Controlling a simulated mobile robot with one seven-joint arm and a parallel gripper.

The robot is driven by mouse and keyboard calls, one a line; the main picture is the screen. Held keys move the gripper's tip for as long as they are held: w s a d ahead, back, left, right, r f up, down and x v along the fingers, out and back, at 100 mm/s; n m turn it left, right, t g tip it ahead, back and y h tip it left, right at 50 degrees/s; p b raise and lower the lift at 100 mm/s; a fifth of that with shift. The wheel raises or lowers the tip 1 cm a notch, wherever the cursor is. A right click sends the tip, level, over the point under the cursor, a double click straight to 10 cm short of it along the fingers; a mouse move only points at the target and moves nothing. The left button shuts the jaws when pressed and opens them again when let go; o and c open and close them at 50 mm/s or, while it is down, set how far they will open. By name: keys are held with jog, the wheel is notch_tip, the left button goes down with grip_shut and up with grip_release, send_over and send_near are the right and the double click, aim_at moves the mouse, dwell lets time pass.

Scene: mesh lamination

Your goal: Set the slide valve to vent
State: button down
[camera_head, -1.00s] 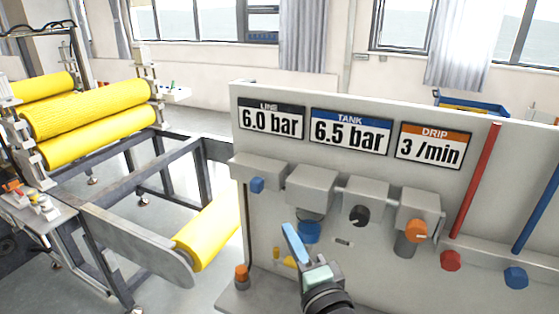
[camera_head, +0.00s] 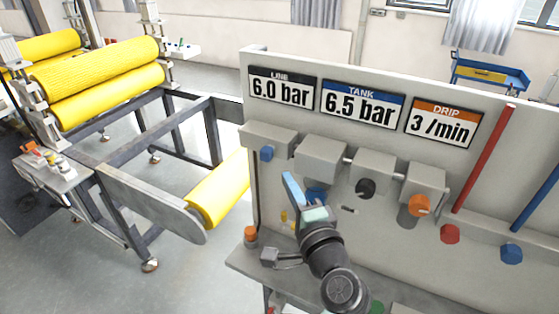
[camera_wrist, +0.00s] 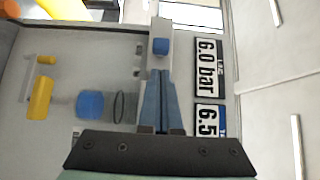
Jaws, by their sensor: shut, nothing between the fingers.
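A small blue block (camera_head: 267,153) sits on the grey housing under the LINE sign, at the panel's left end. It may be the slide valve's slider; I cannot read its setting. It also shows in the wrist view (camera_wrist: 160,46), straight ahead of my fingertips. My gripper (camera_head: 288,177) is shut and empty. Its blue fingers point up at the panel, just below and right of the block. In the wrist view the fingertips (camera_wrist: 159,74) appear just short of the block, and I cannot tell whether they touch it. My gripper partly hides a round blue part (camera_head: 316,194).
The panel also carries a black dial (camera_head: 366,188), an orange knob (camera_head: 419,204), a red knob (camera_head: 449,234) and another blue knob (camera_head: 512,253). An orange-capped part (camera_head: 251,234) stands on the ledge at lower left. Yellow rollers (camera_head: 110,95) stand beyond, at left.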

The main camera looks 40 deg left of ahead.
aim_at(273, 154)
jog(key=p+x, duration=0.1)
jog(key=x, duration=0.5)
jog(key=shift+w+a, duration=0.1)
jog(key=shift+a, duration=0.15)
jog(key=shift+a, duration=0.1)
jog(key=s+a, duration=0.1)
jog(key=a, duration=0.5)
jog(key=shift+s+a, duration=0.15)
jog(key=shift+s, duration=0.25)
jog(key=shift+b, duration=0.3)
